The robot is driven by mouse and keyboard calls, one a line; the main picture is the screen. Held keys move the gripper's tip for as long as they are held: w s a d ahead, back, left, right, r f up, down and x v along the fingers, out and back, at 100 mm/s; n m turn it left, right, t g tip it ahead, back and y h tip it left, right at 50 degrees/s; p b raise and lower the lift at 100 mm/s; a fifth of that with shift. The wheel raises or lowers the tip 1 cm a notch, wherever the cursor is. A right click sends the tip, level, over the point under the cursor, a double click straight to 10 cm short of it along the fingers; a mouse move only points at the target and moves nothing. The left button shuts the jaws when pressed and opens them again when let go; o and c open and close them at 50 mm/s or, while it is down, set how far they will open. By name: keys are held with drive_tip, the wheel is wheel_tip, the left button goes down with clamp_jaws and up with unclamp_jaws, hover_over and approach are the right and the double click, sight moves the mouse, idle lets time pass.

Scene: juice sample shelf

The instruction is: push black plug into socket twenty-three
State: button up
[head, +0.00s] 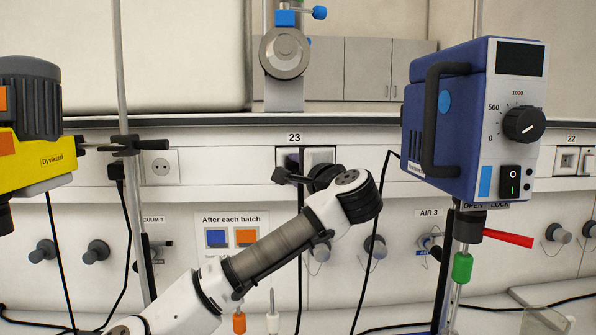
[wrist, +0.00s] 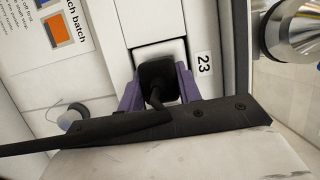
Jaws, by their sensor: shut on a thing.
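The black plug (wrist: 157,76) is held between the purple fingers of my gripper (wrist: 158,92) in the wrist view, with its black cable running down and to the left. It is at the wall housing of socket twenty-three (wrist: 158,51), next to the label "23" (wrist: 204,64). I cannot tell how deep the plug sits, because its front face is hidden. In the head view my gripper (head: 287,176) is at the left part of the socket plate (head: 318,156), under the label "23" (head: 294,138). My wrist hides part of the plate.
A blue stirrer motor (head: 438,128) hangs on a stand to the right of my arm. A yellow device (head: 38,150) is at the left on a rod (head: 122,70). Black cables (head: 376,235) hang by the wall. Another socket (head: 568,161) is labelled "22".

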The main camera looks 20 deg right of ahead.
drive_tip(key=shift+w+d, duration=0.25)
drive_tip(key=shift+w, duration=0.6)
idle(0.6)
drive_tip(key=o, duration=1.3)
drive_tip(key=shift+w, duration=0.1)
drive_tip(key=shift+c, duration=0.2)
drive_tip(key=s+d+b, duration=0.1)
drive_tip(key=s+b, duration=0.3)
drive_tip(key=s, duration=1)
drive_tip(key=shift+b, duration=0.3)
